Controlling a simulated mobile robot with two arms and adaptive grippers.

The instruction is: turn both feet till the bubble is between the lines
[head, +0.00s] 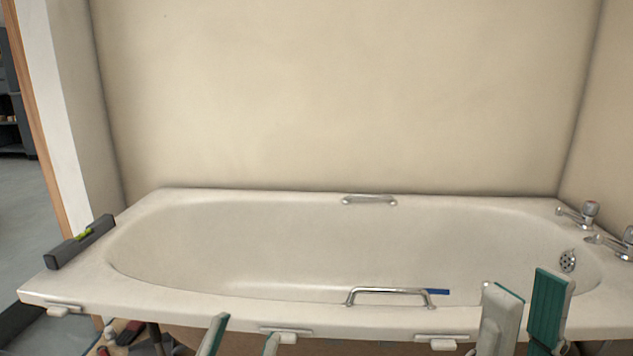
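A dark spirit level (62,254) lies on the bath's left end rim, with a small yellow-green vial (84,234); the bubble is too small to read. The white bath (200,305) stands against the back wall. Its feet cannot be made out clearly; the front rim hides most of the space below. My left gripper (243,342) is at the bottom edge in front of the bath, its two fingers apart with nothing seen between them. My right gripper (524,318) is at the lower right before the front rim, fingers apart and apparently empty.
Chrome taps (590,212) stand at the bath's right end. A chrome grab handle (388,291) rises at the front rim, another (369,200) at the back. White clips (63,309) sit along the front edge. Dark and red items (128,332) lie on the floor below the left front.

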